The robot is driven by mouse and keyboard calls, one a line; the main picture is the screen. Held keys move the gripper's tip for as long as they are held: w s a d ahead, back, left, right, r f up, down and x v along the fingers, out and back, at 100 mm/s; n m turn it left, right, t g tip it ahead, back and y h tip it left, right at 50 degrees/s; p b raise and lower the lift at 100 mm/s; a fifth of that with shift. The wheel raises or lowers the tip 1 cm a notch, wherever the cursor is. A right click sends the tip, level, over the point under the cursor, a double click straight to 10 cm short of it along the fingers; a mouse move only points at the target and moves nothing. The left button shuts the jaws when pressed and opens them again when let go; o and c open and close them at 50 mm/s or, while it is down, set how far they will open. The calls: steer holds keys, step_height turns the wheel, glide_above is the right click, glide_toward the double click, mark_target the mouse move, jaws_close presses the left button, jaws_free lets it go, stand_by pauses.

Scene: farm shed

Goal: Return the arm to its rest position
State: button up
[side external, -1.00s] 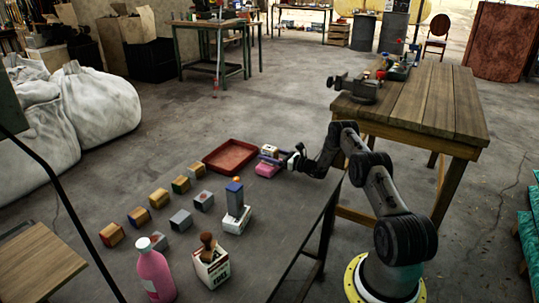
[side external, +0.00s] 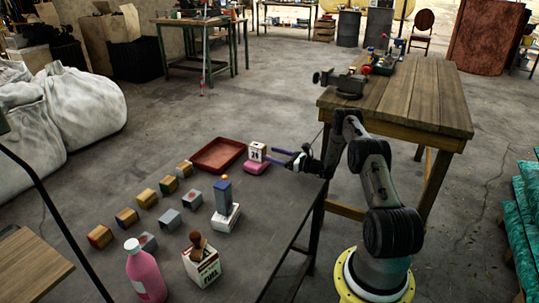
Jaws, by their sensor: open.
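My gripper (side external: 284,156) is open at the right edge of the dark table (side external: 238,262). Its fingers point left toward a small block with dark print (side external: 257,150), which sits on a pink pad (side external: 256,167). The fingers appear empty, with a small gap between them and the block. My arm comes in from the right, low over the table edge.
A red tray (side external: 217,154) lies left of the block. Several wooden and grey blocks (side external: 146,198) stand in rows. A blue-topped stamp (side external: 223,195), a box (side external: 202,264) and a pink bottle (side external: 145,273) stand nearer. A wooden workbench (side external: 410,100) with a vise is behind my arm.

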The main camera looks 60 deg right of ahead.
steer(key=s+a+r+n+g+y, duration=0.1)
steer(key=a+r+n+g+y, duration=0.25)
steer(key=a+r+n, duration=0.55)
steer(key=a+r+n+g+y, duration=0.3)
steer(key=a+r+g, duration=0.15)
steer(key=a, duration=0.85)
steer(key=s+a+r+n+g+y, duration=0.1)
steer(key=a+r+n+g+y, duration=0.25)
steer(key=a+r+n, duration=0.6)
steer(key=s+a+r+n+g+h, duration=0.4)
steer(key=s+a+n, duration=0.2)
steer(key=s+a, duration=0.65)
steer(key=s+d+r+n+t+h, duration=0.1)
steer(key=s+n+h, duration=0.5)
steer(key=s, duration=0.9)
steer(key=shift+r+n+t, duration=0.45)
steer(key=shift+n+t, duration=0.6)
steer(key=shift+n, duration=0.2)
